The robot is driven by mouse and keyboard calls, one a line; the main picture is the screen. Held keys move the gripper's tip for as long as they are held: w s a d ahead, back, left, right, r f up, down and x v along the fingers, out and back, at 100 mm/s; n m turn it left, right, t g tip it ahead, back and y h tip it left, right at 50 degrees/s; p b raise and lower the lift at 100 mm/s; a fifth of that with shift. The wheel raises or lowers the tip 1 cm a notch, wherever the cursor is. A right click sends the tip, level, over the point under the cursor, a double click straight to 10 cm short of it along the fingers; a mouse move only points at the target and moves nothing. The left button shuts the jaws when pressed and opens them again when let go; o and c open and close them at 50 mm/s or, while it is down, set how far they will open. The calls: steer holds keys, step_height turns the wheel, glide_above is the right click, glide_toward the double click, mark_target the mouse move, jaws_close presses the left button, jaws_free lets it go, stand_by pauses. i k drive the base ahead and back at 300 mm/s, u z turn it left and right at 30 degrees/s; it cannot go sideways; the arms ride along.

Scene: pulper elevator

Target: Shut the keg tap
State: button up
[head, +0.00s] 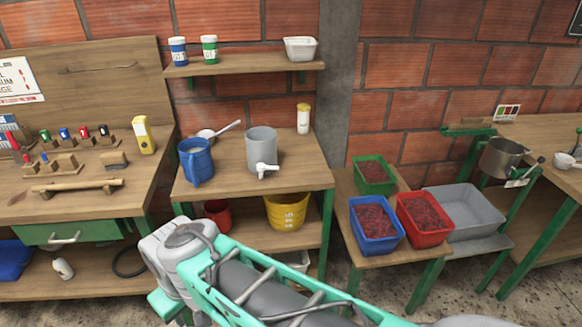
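The keg (261,147) is a grey cylinder standing upright on the wooden table in the middle. Its white tap (264,169) sticks out low at the front, towards me. The tap's handle is too small to tell whether it is open or shut, and I see no stream below it. My arm crosses the bottom of the picture, in front of and below the keg's table, apart from the keg. My gripper's fingers do not show.
A blue jug (196,160) stands left of the keg, with a ladle (220,129) behind it. A white bottle with a yellow cap (303,119) stands at the back right. A yellow bucket (287,211) sits on the shelf below. The tabletop right of the tap is clear.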

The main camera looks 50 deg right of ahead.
mark_target(261, 167)
steer(key=z, duration=1.35)
steer(key=i, duration=1)
steer(key=u, duration=1.55)
